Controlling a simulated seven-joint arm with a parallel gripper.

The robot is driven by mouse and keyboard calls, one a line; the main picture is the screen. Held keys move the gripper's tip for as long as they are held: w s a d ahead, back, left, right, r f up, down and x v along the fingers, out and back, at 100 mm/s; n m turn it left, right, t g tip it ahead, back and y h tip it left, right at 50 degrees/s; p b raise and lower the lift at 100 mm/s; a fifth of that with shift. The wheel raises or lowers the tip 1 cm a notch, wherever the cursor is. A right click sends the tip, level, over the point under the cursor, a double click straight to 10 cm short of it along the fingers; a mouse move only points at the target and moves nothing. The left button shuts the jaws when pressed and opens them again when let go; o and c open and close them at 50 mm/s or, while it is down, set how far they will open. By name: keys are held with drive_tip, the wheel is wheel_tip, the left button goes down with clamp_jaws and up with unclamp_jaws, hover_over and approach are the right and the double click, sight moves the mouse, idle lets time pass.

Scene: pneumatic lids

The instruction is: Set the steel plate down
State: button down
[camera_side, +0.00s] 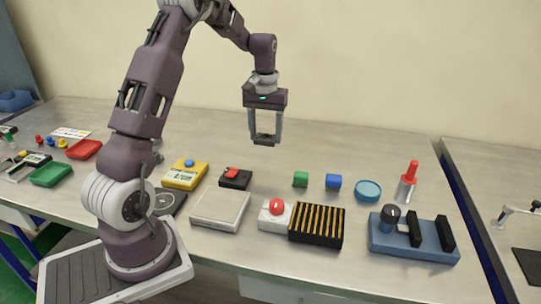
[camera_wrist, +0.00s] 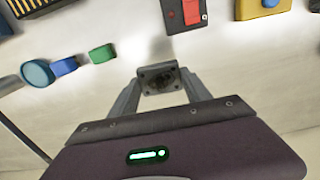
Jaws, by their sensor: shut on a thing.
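My gripper (camera_side: 264,136) hangs in the air above the back part of the table, fingers pointing down. It is shut on the steel plate (camera_wrist: 158,79), a small grey squarish piece with dark marks on its face, seen between the fingertips in the wrist view. In the side view the plate (camera_side: 264,141) is a thin grey strip between the fingertips, clear of the table top. The fingers (camera_wrist: 157,85) grip it at its two sides.
A yellow box (camera_side: 186,175) is at left. The back of the table (camera_side: 340,145) is bare.

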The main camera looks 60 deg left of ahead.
drive_tip(key=w+d+r, duration=0.2)
drive_tip(key=d+r, duration=0.1)
drive_tip(key=d, duration=0.9)
hover_over(318, 219)
wheel_tip(318, 219, down, 8)
drive_tip(key=shift+d+f, duration=0.1)
drive_tip(key=shift+f, duration=0.15)
drive_tip(key=shift+f, duration=0.15)
drive_tip(key=shift+c, duration=2.4)
unclamp_jaws()
